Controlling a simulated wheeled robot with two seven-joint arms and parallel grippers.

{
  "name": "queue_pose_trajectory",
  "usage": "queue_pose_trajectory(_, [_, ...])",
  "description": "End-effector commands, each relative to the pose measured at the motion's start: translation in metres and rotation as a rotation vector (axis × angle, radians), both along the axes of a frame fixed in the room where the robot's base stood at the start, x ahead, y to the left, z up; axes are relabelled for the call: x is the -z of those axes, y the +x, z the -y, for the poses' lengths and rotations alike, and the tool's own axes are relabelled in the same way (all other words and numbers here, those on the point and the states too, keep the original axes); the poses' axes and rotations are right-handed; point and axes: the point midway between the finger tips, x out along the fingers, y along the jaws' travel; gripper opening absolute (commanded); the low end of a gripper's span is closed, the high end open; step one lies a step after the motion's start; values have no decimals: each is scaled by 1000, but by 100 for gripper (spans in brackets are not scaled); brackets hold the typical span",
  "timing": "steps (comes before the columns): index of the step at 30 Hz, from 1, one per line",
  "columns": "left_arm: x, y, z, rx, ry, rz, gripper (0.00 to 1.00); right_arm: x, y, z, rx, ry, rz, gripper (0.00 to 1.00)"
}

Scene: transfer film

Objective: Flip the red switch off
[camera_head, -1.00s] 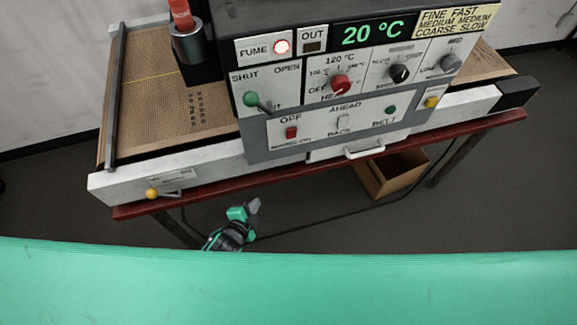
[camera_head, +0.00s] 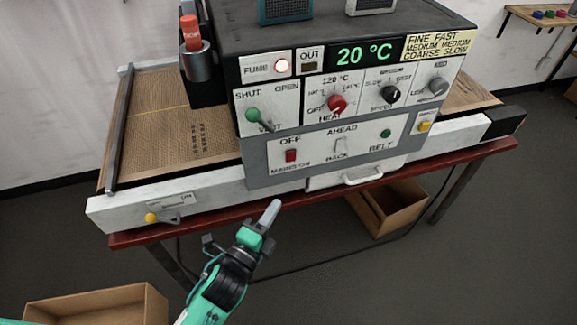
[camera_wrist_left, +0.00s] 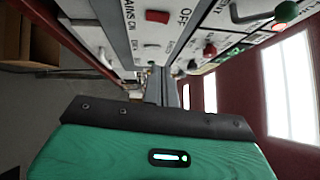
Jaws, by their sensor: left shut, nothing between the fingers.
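The red switch (camera_head: 290,156) is a small red rocker on the lower front panel of the machine, between the labels OFF above and MAINS ON below. It also shows in the left wrist view (camera_wrist_left: 157,16), near the top. My left gripper (camera_head: 271,212) is shut and empty. In the head view it is below and a little left of the switch, in front of the table edge and apart from the panel. In the left wrist view its closed fingers (camera_wrist_left: 160,84) point toward the panel. My right gripper is not in view.
A green-knobbed lever (camera_head: 254,115), a red heat knob (camera_head: 337,104) and a black speed knob (camera_head: 390,95) sit above the switch. A white rocker (camera_head: 341,146) is to its right. A drawer handle (camera_head: 363,176) juts out lower right. Cardboard boxes (camera_head: 398,208) stand below.

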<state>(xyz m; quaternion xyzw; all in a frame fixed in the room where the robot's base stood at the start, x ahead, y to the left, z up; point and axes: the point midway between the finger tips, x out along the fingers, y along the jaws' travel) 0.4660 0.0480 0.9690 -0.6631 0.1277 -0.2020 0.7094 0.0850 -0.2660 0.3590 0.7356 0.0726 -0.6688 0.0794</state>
Motion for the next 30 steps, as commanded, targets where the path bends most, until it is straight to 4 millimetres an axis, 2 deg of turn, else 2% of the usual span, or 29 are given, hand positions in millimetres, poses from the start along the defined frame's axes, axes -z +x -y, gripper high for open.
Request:
queue_pose_trajectory(5, [-2, 7, 4, -1, -1, 0, 0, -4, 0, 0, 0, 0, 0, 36])
queue_pose_trajectory(8, [-5, 19, 10, -1, -3, 1, 0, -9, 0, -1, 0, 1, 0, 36])
queue_pose_trajectory(20, [-12, 90, 46, -1, -3, 0, 0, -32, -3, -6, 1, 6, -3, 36])
queue_pose_trajectory(24, [-14, 111, 39, -1, 1, -2, 0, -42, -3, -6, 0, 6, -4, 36])
queue_pose_trajectory(30, [-14, 125, 34, 0, 0, -1, 0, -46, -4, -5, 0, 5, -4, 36])
